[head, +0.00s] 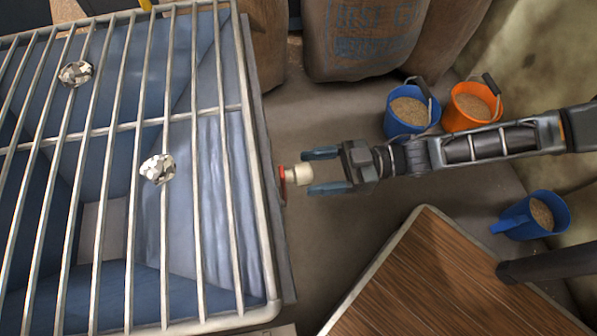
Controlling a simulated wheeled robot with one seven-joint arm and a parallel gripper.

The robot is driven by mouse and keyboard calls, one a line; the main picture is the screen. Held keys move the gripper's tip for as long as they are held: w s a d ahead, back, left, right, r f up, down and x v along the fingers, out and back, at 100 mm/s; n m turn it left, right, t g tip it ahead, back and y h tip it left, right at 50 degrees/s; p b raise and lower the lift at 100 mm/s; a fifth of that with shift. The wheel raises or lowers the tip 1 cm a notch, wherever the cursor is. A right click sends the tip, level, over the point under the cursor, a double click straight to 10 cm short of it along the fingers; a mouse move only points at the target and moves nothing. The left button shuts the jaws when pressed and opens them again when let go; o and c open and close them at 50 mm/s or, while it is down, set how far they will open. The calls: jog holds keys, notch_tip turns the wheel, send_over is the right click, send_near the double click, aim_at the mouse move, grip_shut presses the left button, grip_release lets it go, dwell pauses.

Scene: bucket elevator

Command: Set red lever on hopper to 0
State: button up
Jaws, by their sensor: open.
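The blue hopper (222,185) with a metal grate on top fills the left of the head view. A small red part with a pale knob, seemingly the red lever (283,184), sticks out from the hopper's right side. My gripper (308,171) is open, its two blue fingers pointing left towards the hopper. The pale knob (301,174) lies between the fingertips in the picture; I cannot tell whether they touch it. Any scale or 0 mark is not visible.
A wooden top (440,275) stands at the lower right. A blue bucket (399,128), an orange bucket (462,122) and a blue scoop (520,222) stand on the floor. Sacks (362,40) stand behind.

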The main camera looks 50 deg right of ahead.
aim_at(300, 174)
jog(key=shift+b+x, duration=0.35)
jog(key=shift+x, duration=1.55)
jog(key=shift+c, duration=0.4)
grip_shut()
